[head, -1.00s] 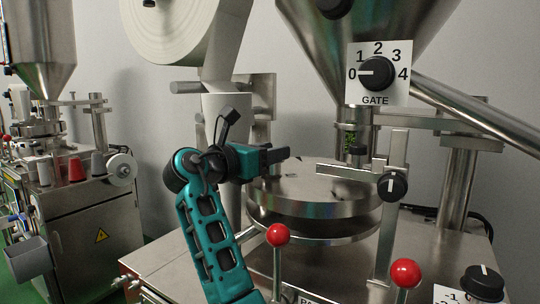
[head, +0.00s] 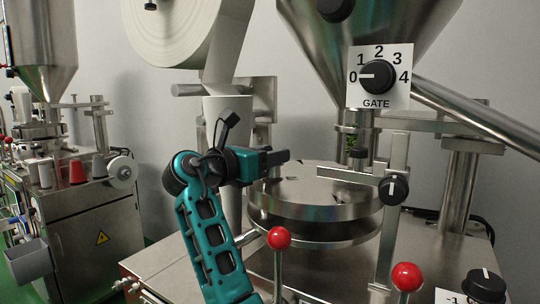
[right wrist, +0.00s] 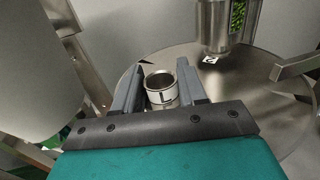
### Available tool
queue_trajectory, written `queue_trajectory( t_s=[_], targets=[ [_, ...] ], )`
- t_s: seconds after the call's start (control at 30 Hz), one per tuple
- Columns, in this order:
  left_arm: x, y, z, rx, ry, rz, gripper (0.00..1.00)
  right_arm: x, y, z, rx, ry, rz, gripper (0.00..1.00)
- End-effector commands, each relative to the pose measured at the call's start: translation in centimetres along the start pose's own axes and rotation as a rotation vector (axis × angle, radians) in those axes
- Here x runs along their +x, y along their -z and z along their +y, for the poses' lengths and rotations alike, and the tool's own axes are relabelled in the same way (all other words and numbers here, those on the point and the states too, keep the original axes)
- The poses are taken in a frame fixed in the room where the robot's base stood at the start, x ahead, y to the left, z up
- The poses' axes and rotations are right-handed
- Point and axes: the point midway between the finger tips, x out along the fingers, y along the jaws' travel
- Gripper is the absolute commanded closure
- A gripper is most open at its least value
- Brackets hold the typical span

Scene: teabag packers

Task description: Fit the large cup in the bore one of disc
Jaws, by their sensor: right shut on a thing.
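A metal cup marked L (right wrist: 161,92), the large cup, sits between the two fingers of my right gripper (right wrist: 158,84) in the right wrist view. The gripper is shut on it. In the head view my right gripper (head: 280,157) is over the left rear part of the round steel disc (head: 315,207), and the cup cannot be made out there. The disc also shows in the right wrist view (right wrist: 245,90), beneath and to the right of the cup. I cannot tell the gap between cup and disc, and bore one cannot be identified. My left gripper is out of view.
A hopper with a GATE dial (head: 377,76) stands above the disc, its outlet tube (head: 353,140) near the disc's back. A post with a black knob (head: 394,188) rises at the right. Red-ball levers (head: 279,238) (head: 407,276) stand in front. A paper roll (head: 165,35) hangs behind.

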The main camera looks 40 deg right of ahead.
Motion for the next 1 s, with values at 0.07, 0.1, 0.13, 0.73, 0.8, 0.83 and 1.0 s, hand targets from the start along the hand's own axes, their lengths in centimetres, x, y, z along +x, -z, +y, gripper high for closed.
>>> queue_trajectory(
  t_s=[0.07, 0.1, 0.13, 0.73, 0.8, 0.83, 1.0],
  targets=[
    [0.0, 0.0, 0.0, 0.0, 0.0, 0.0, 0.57, 0.01, -0.05, -0.01, 0.001, 0.0, -0.001, 0.92],
    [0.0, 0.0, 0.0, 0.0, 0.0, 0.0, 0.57, 0.01, -0.05, -0.01, 0.001, 0.0, -0.001, 0.92],
    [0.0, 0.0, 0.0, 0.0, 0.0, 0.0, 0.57, 0.01, -0.05, -0.01, 0.001, 0.0, -0.001, 0.92],
    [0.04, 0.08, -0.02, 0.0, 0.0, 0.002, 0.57, 0.01, 0.21, 0.0, 0.0, 0.0, -0.001, 0.92],
    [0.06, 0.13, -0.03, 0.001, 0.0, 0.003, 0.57, 0.01, 0.39, 0.0, 0.0, 0.0, -0.001, 0.92],
    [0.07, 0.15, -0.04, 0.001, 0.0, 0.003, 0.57, 0.01, 0.47, 0.0, 0.0, 0.0, -0.001, 0.92],
    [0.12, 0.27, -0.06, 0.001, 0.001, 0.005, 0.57, 0.01, 0.89, 0.0, 0.0, 0.0, -0.001, 0.92]
  ],
)
